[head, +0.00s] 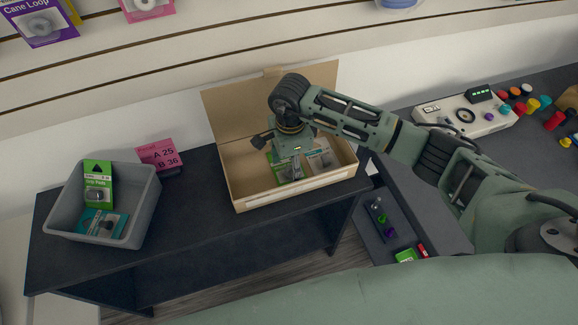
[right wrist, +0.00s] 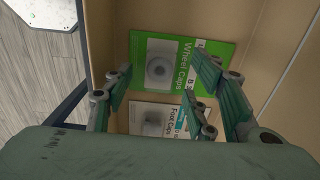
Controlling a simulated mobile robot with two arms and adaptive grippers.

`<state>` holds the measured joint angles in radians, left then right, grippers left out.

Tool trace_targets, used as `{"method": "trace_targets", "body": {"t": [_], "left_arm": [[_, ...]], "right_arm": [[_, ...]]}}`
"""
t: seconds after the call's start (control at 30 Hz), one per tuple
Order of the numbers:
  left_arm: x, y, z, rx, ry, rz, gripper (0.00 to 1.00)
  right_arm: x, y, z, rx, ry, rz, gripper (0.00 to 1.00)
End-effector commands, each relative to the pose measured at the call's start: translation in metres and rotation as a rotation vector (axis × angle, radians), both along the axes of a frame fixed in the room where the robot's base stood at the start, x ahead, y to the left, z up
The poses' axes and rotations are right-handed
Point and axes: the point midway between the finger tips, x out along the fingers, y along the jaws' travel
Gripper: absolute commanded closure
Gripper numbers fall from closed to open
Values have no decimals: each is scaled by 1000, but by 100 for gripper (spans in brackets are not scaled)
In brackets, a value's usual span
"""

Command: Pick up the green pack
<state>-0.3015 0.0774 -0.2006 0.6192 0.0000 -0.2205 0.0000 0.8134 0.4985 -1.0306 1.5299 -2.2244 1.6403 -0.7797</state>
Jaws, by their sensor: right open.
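A green pack (right wrist: 203,62) labelled Wheel Caps lies in the open cardboard box (head: 235,192). In the head view this pack (head: 285,170) shows partly below my right gripper (head: 288,152). A white and teal Foot Caps pack (right wrist: 153,119) lies beside it, and it also shows in the head view (head: 320,158). My right gripper is open and empty, pointing down into the box. In the right wrist view its fingers (right wrist: 162,98) stand apart over the two packs. Whether they touch a pack I cannot tell. My left gripper is not in view.
A grey bin (head: 62,213) on the left of the dark table (head: 190,225) holds a green Grip Pads pack (head: 98,180) and a teal pack (head: 100,223). A pink card (head: 158,154) stands between bin and box. The box's raised lid is behind my gripper.

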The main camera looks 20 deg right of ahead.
Motion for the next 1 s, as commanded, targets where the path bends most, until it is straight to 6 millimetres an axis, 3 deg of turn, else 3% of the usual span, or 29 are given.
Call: {"method": "trace_targets", "body": {"t": [0.1,0.37,0.9,1.0], "left_arm": [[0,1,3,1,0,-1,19],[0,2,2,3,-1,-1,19],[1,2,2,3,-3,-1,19],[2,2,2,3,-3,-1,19]], "right_arm": [[0,0,-11,1,0,0,48],[0,0,-14,1,-2,1,48],[0,0,-13,1,-2,0,96],[1,0,-13,2,-2,0,97]]}}
